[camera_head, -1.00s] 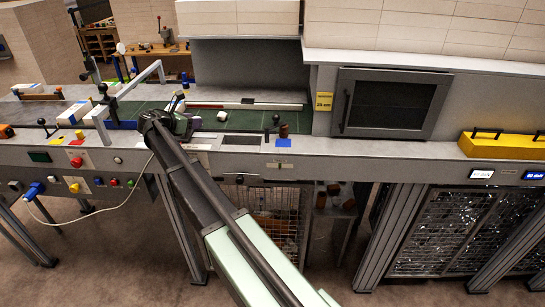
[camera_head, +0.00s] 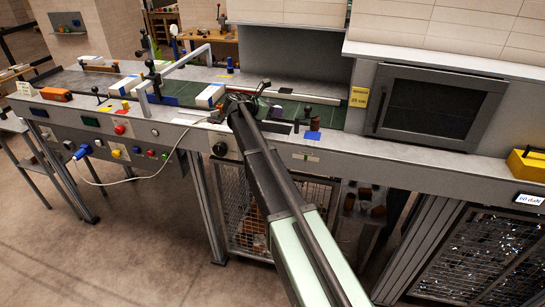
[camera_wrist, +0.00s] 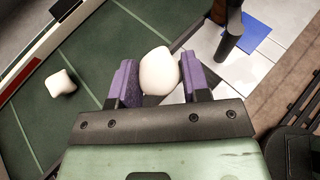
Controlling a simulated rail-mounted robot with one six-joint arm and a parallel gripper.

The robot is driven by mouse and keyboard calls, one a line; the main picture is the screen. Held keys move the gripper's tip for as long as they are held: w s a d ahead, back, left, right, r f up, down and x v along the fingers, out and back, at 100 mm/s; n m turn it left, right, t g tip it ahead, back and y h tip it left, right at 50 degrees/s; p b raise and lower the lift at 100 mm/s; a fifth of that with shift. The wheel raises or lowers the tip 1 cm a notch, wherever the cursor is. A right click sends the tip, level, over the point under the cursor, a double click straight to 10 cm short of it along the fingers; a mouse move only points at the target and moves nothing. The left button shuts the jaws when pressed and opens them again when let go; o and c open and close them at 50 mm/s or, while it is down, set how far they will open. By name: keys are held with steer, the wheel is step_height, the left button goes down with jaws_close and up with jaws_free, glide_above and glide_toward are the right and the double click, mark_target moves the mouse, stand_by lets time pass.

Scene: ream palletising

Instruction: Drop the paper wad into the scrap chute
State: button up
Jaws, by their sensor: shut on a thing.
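My gripper (camera_wrist: 158,82) has purple fingers, shut on a white, rounded paper wad (camera_wrist: 158,70) between them. A second white lump (camera_wrist: 60,83) lies apart on the green mat (camera_wrist: 100,45), to the left in the wrist view. In the head view my gripper (camera_head: 243,101) is over the bench near the front edge of the green mat, and its fingers are mostly hidden by my arm. A dark rectangular opening (camera_head: 277,127) shows in the bench top just right of my arm, partly hidden; I cannot tell for sure that it is the scrap chute.
A dark upright post (camera_head: 308,113) and a brown piece (camera_head: 315,123) stand right of the opening, by a blue square (camera_head: 312,136). White reams (camera_head: 210,95) and a metal frame (camera_head: 185,62) are left of my gripper. A dark-windowed box (camera_head: 440,105) stands at right.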

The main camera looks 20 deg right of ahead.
step_height(320, 180, down, 2)
steer(key=shift+f+b, duration=0.15)
steer(key=shift+b, duration=0.4)
steer(key=o, duration=1)
steer(key=p+v, duration=0.4)
steer(key=v, duration=0.7)
steer(key=shift+d, duration=0.1)
